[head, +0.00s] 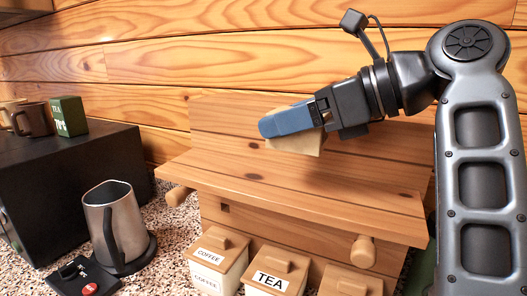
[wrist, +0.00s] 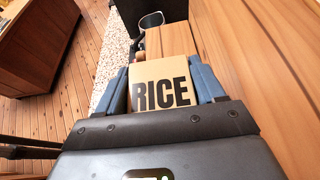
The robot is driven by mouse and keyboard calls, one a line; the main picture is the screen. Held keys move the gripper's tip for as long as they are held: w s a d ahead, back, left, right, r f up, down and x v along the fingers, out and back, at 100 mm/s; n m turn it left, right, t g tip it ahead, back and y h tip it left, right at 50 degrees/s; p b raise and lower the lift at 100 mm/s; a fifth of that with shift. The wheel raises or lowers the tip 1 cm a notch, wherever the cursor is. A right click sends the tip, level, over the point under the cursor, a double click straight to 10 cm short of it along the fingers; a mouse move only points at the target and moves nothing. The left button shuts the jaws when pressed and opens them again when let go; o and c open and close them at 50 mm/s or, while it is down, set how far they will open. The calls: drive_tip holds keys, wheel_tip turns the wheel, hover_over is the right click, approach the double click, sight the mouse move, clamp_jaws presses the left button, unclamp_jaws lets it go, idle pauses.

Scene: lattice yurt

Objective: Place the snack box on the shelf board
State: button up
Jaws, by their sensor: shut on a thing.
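My gripper (head: 268,130) has blue fingers and is shut on a tan snack box (head: 305,145) with its sides between them. In the wrist view the box (wrist: 160,85) shows the black word RICE on the face toward me. In the head view the fingers hide much of it. The wooden shelf board (head: 235,182) runs across the middle of the head view, in front of a wooden back panel. The box is held over the shelf board, and a gap seems to show below it. The shelf board itself looks bare.
Below the shelf stand white canisters with wooden lids, marked COFFEE (head: 217,258) and TEA (head: 274,272). A steel kettle (head: 112,222) stands at the left. A black cabinet (head: 80,170) behind it bears brown mugs (head: 32,119) and a green box (head: 70,116).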

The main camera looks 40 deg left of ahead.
sight(327, 140)
drive_tip(key=a+f, duration=0.1)
drive_tip(key=a, duration=0.2)
drive_tip(key=a+f, duration=0.1)
drive_tip(key=shift+w+a+f+p, duration=0.2)
drive_tip(key=shift+f+p, duration=0.1)
drive_tip(key=shift+f, duration=0.05)
drive_tip(key=shift+f+p, duration=0.4)
drive_tip(key=shift+f, duration=1.65)
drive_tip(key=o, duration=1.1)
drive_tip(key=shift+f, duration=0.1)
drive_tip(key=shift+o, duration=0.2)
drive_tip(key=b+v, duration=0.2)
drive_tip(key=v, duration=1)
